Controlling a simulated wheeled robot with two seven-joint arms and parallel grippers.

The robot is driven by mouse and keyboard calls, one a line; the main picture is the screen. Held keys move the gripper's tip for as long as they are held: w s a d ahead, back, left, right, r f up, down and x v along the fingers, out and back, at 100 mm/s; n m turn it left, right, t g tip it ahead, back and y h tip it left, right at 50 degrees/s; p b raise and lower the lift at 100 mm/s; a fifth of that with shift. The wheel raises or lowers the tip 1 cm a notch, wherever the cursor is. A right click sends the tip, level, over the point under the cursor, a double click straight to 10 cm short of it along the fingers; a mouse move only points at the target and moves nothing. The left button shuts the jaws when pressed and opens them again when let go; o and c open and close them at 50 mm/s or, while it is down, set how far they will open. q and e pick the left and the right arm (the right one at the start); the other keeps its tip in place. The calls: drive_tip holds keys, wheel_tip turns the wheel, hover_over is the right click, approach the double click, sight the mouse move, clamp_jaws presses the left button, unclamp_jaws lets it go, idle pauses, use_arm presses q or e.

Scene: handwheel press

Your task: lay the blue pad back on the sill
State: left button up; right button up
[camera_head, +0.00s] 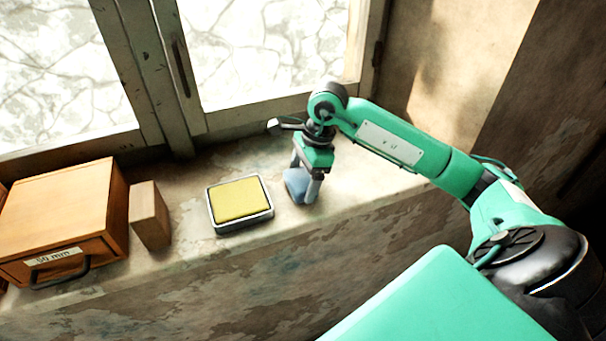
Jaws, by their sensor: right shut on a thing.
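The blue pad (295,184) is on or just above the window sill (345,190); I cannot tell whether it touches the sill. It is partly hidden by my right gripper (304,190), which points down and is shut on it. The pad is to the right of a tray with a yellow pad. My left gripper is not in view.
A metal tray (243,225) holds a yellow pad (239,198). A wooden block (150,216) stands left of it, beside a wooden drawer box (66,215) labelled 50 mm. The window frame (172,75) rises behind. The sill right of my gripper is bare.

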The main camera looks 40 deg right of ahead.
drive_tip(key=shift+f, duration=0.15)
drive_tip(key=o, duration=0.9)
drive_tip(key=shift+r, duration=0.3)
drive_tip(key=shift+b+v, duration=2.35)
drive_tip(key=shift+v, duration=3.5)
drive_tip(key=shift+r, duration=0.1)
